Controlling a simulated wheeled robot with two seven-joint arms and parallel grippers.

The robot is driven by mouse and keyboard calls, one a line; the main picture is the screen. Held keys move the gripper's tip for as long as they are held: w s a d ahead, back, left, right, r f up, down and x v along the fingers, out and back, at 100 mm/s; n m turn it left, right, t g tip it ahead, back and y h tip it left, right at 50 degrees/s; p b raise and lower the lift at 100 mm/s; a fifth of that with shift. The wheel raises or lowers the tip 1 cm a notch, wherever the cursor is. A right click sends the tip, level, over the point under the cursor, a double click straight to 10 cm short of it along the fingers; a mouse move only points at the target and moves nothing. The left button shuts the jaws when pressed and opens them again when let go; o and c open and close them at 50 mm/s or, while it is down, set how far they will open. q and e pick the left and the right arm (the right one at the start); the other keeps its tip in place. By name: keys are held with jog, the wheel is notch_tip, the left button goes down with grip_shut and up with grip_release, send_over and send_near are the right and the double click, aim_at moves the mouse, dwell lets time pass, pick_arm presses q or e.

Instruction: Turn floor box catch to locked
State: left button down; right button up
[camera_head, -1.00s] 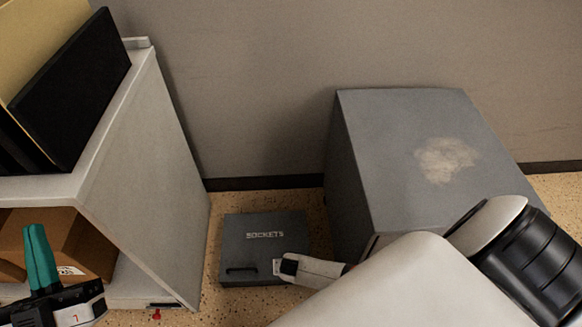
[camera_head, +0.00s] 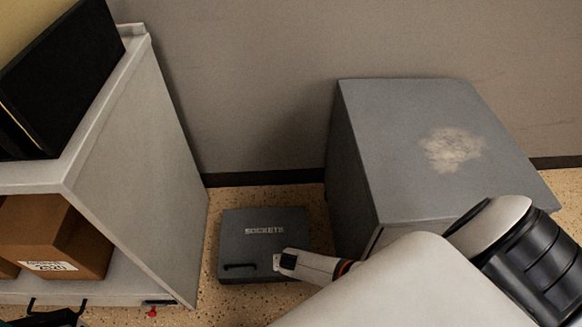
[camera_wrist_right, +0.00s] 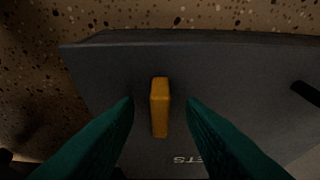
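The floor box is a dark grey, flat box labelled SOCKETS (camera_head: 262,218), low on the speckled floor; its lid is down. The catch (camera_wrist_right: 160,107) is a small yellow-orange bar on the lid, its long side running up and down in the right wrist view, square to the box edge at the top. My right gripper (camera_wrist_right: 160,103) is open, its two green fingers on either side of the catch with gaps visible. In the head view my right arm covers the catch and the fingers are hidden. My left gripper's fingers are not seen.
A dark handle (camera_head: 240,267) is on the box lid. A large grey cabinet (camera_head: 420,150) stands to its right. A pale shelf unit (camera_head: 140,170) with a cardboard box (camera_head: 70,240) and black binders (camera_head: 60,80) stands left. The wall is behind.

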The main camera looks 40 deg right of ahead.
jog(key=shift+c, duration=0.5)
grip_shut()
